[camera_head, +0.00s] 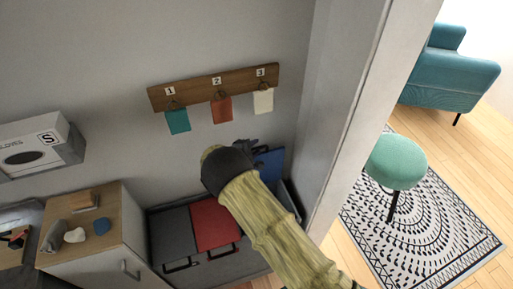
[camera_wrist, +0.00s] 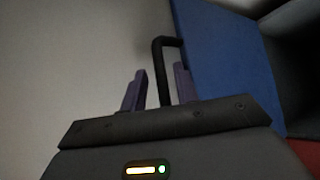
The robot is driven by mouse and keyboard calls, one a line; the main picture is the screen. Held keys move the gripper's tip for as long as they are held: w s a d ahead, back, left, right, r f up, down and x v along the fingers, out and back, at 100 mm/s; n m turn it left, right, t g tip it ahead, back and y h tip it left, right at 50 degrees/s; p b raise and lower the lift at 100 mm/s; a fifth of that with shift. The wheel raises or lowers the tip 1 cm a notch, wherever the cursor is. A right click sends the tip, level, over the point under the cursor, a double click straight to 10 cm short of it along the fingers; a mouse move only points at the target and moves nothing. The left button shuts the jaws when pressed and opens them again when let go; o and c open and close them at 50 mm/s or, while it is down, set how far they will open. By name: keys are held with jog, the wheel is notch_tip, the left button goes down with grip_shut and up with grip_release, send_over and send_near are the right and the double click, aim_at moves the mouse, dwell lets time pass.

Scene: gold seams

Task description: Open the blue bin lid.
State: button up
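The blue bin lid (camera_head: 270,164) stands raised and tilted up at the right end of the bin row, partly hidden behind my arm. It also shows in the wrist view (camera_wrist: 222,62) as a blue panel with a black bar handle (camera_wrist: 164,62) on its left edge. My gripper (camera_wrist: 160,68) has its two purple fingers apart, with the handle's bar between them and small gaps visible on both sides. In the head view my dark gripper (camera_head: 245,152) is at the lid, its fingers mostly hidden.
The red lid (camera_head: 214,224) and grey lid (camera_head: 172,235) lie flat beside it. A wooden rail (camera_head: 195,90) with three hanging cloths is on the wall above. A cabinet (camera_head: 105,225) stands at left. A wall edge (camera_head: 345,120) rises close on the right.

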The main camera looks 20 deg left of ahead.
jog(key=shift+s+f, duration=0.1)
jog(key=b+v, duration=0.2)
jog(key=v, duration=1.5)
jog(key=shift+s, duration=0.15)
